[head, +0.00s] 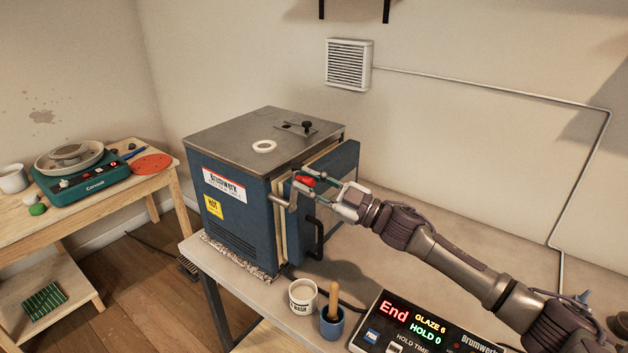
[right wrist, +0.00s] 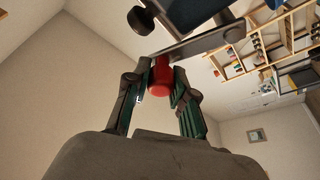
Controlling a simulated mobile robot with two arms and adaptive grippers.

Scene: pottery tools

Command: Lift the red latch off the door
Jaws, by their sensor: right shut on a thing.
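The red latch (head: 305,181) is at the upper part of the blue kiln door (head: 345,215). The door stands a little open from the blue kiln (head: 232,195). My right gripper (head: 308,187) reaches in from the right and is shut on the latch. In the right wrist view the red end (right wrist: 160,78) sits between the fingertips (right wrist: 160,88), with a grey metal bar (right wrist: 190,45) just beyond it. I cannot tell whether the latch still touches the door. My left gripper is out of view.
A white cup (head: 302,297), a blue pot (head: 332,322) with a wooden handle in it, and a controller (head: 415,330) stand in front of the kiln. A potter's wheel (head: 75,170) is on the left table. The bench right of the door, behind my arm, is clear.

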